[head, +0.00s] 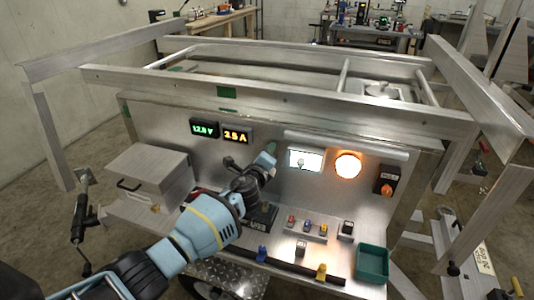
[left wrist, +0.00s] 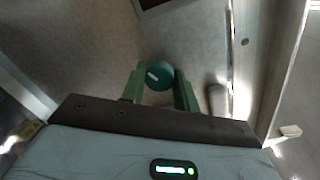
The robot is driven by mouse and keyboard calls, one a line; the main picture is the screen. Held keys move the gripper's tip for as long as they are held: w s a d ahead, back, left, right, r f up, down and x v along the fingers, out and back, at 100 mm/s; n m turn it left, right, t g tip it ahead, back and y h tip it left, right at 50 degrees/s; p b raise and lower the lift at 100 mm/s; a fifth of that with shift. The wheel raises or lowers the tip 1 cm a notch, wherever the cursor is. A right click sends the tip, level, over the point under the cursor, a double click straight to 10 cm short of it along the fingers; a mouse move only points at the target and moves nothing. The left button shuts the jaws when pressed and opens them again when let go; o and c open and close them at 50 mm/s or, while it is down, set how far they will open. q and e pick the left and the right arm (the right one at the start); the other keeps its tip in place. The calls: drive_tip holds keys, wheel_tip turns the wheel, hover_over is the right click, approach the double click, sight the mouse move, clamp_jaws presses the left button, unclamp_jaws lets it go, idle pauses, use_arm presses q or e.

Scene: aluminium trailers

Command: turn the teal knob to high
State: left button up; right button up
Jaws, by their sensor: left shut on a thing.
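The teal knob (left wrist: 160,76) is round with a white pointer mark and sits on the grey metal panel (head: 165,115). In the left wrist view it lies between the two green fingers of my left gripper (left wrist: 159,86), which is shut on it. The pointer mark slants in that view, and I cannot read any scale around it. In the head view my left gripper (head: 266,161) reaches the panel left of the lit white screen; the knob is mostly hidden there. My right gripper is not in view.
The panel carries two digital displays (head: 221,133), a lit white screen (head: 305,160), a glowing orange lamp (head: 347,165) and an orange rotary switch (head: 387,181). Below are small coloured switches (head: 307,226) and a green bin (head: 372,264). Metal rails (head: 270,98) frame the trailer above.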

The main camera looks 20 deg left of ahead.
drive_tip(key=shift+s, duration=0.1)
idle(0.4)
use_arm(q)
drive_tip(key=o, duration=1)
drive_tip(key=shift+c, duration=0.2)
drive_tip(key=s+p, duration=0.2)
drive_tip(key=s, duration=0.5)
drive_tip(key=shift+s+r, duration=0.2)
drive_tip(key=shift+s, duration=0.2)
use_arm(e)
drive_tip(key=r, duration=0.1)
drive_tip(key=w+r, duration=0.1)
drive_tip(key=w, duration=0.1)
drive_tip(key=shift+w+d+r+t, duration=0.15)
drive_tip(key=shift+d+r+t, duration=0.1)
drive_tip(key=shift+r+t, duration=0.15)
